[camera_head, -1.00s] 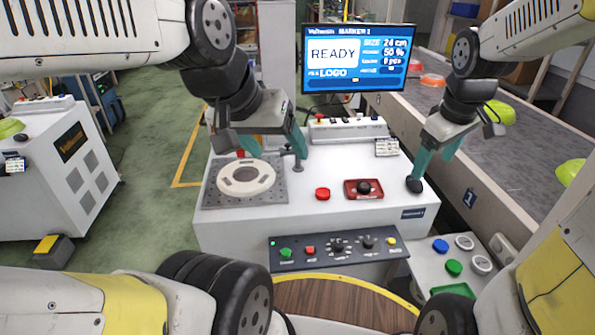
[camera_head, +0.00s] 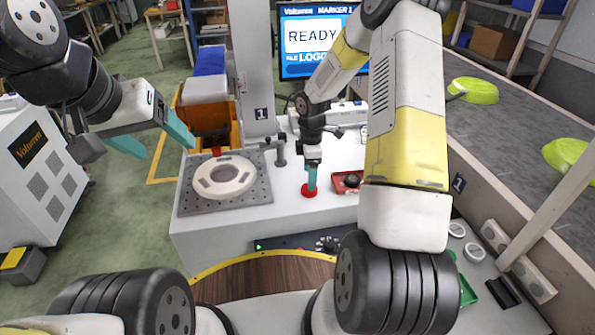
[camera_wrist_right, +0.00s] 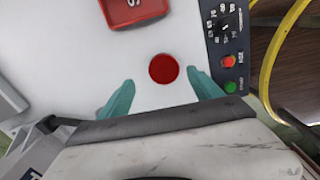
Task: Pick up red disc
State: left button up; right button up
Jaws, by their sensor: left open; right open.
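The red disc (camera_head: 309,190) lies flat on the white machine top, right of the round white plate. In the right wrist view the red disc (camera_wrist_right: 163,68) sits between and just ahead of the two teal fingertips. My right gripper (camera_head: 312,178) is over the disc in the head view, and its open fingers show in the right wrist view (camera_wrist_right: 165,85). Nothing is held, and I cannot tell whether a finger touches the disc. My left gripper (camera_head: 172,145) is open and empty in the air, left of the white plate.
The white ring plate (camera_head: 224,178) sits on a perforated grey base. A red tray with a black knob (camera_head: 345,182) is close right of the disc. A control panel (camera_head: 300,243) runs along the machine's front.

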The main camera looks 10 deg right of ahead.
jog(key=f, duration=0.4)
jog(key=shift+s+f, duration=0.3)
jog(key=c, duration=1.6)
jog(key=shift+o, duration=0.2)
jog(key=shift+r, duration=0.15)
